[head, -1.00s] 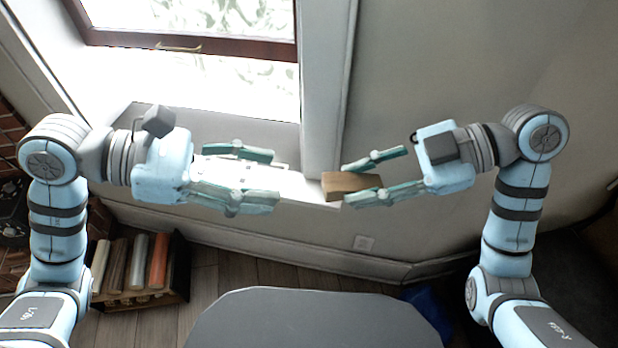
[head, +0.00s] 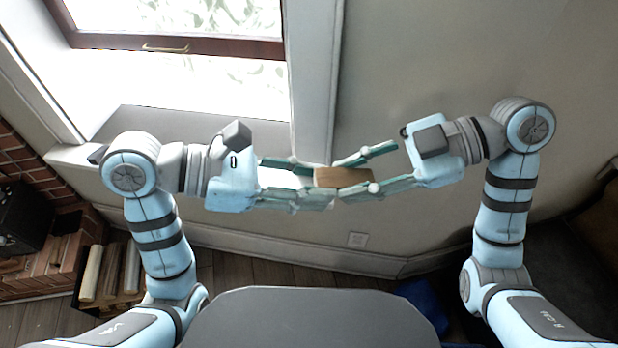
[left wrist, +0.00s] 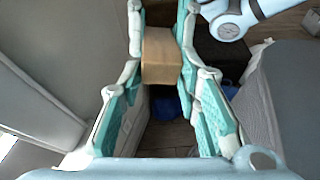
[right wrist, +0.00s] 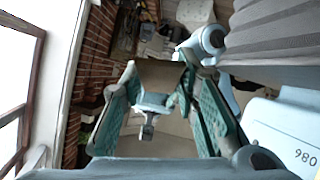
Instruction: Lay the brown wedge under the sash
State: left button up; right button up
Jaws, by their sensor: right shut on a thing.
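The brown wedge (head: 343,177) is held in the air in front of the wall below the window, and shows in the left wrist view (left wrist: 161,55) and right wrist view (right wrist: 158,74). My right gripper (head: 352,175) is shut on its right end. My left gripper (head: 318,183) is open, its fingers on either side of the wedge's left end; I cannot tell whether they touch it. The dark red-brown window sash (head: 200,44), with a brass handle (head: 165,48), is raised at the upper left, with a bright opening below it.
The grey windowsill (head: 190,122) lies behind my left gripper. A brick fireplace (head: 25,165) stands at the left, with a holder of logs (head: 110,272) on the wooden floor. The wall at the right is bare.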

jog(key=o, duration=1.2)
jog(key=shift+s, duration=0.1)
